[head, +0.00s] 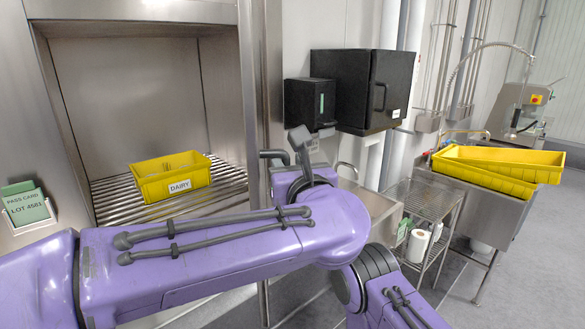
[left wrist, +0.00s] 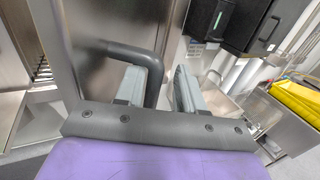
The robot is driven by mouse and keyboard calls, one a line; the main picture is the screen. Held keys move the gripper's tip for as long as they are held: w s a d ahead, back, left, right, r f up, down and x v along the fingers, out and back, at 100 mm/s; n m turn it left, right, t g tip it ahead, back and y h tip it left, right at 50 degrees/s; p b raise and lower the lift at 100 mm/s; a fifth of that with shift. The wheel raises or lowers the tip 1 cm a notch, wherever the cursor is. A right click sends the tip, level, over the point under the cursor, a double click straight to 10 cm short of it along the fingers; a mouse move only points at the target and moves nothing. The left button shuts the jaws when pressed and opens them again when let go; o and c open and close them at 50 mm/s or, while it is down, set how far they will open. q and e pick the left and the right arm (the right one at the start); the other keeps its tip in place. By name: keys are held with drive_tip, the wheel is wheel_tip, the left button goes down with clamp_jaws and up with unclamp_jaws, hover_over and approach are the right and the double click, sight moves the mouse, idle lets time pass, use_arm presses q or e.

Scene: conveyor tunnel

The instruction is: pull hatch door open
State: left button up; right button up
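The hatch door (head: 262,90) is a tall steel panel on the right side of the tunnel opening, seen almost edge-on and standing open. In the left wrist view, its steel face (left wrist: 108,25) fills the left part. Its dark grey bar handle (head: 272,154) sticks out to the right; it also shows in the left wrist view (left wrist: 152,66). My left gripper (head: 302,140) is at the handle. In the left wrist view its fingers (left wrist: 163,88) are apart, with the bar's lower part by the left finger and a gap to the right finger. Contact cannot be told. My right gripper is not seen.
A yellow DAIRY crate (head: 172,180) sits on rollers inside the tunnel. Black wall boxes (head: 357,90) hang right of the door. A wire rack (head: 425,215) and a sink with yellow crates (head: 490,168) stand further right. Floor shows at far right.

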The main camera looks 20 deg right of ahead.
use_arm(q)
drive_tip(key=shift+w+f, duration=0.1)
drive_tip(key=shift+w, duration=0.2)
drive_tip(key=shift+s, duration=0.1)
drive_tip(key=shift+s+f, duration=0.1)
drive_tip(key=shift+s, duration=0.15)
drive_tip(key=s+a+b, duration=0.1)
drive_tip(key=s+b, duration=0.3)
drive_tip(key=s, duration=0.5)
drive_tip(key=shift+s+a, duration=0.3)
drive_tip(key=shift+s, duration=0.1)
